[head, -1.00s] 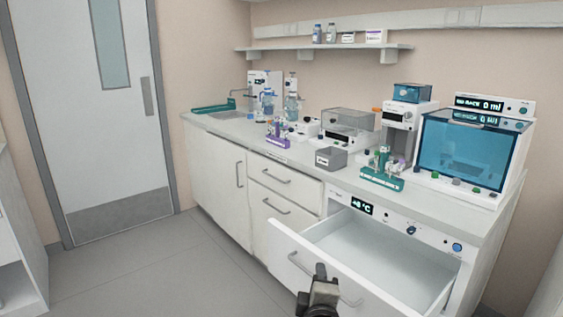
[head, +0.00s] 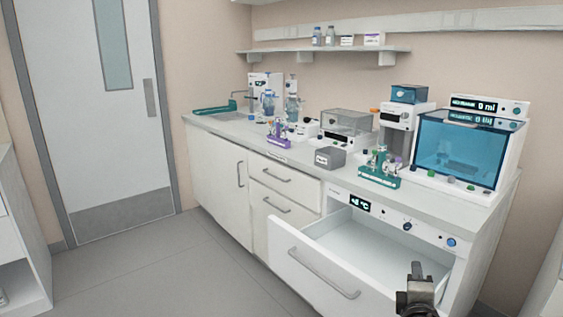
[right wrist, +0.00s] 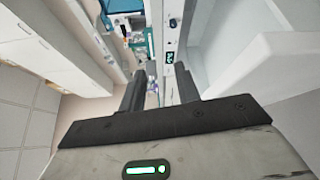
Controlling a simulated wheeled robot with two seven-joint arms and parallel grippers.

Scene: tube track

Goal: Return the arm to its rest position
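My right gripper (head: 416,272) shows at the bottom right of the head view, in front of the pulled-out drawer (head: 310,268). In the right wrist view its two dark fingers (right wrist: 161,82) stand apart with nothing between them. The gripper is to the right of the drawer handle (head: 325,274) and apart from it. My left arm and gripper are not in view.
The white drawer stands open below the counter (head: 225,128), and the part of its inside that shows is empty. Tube racks, a grey box (head: 330,158) and a blue-windowed device (head: 455,150) stand on the counter. The floor (head: 165,270) at left is clear.

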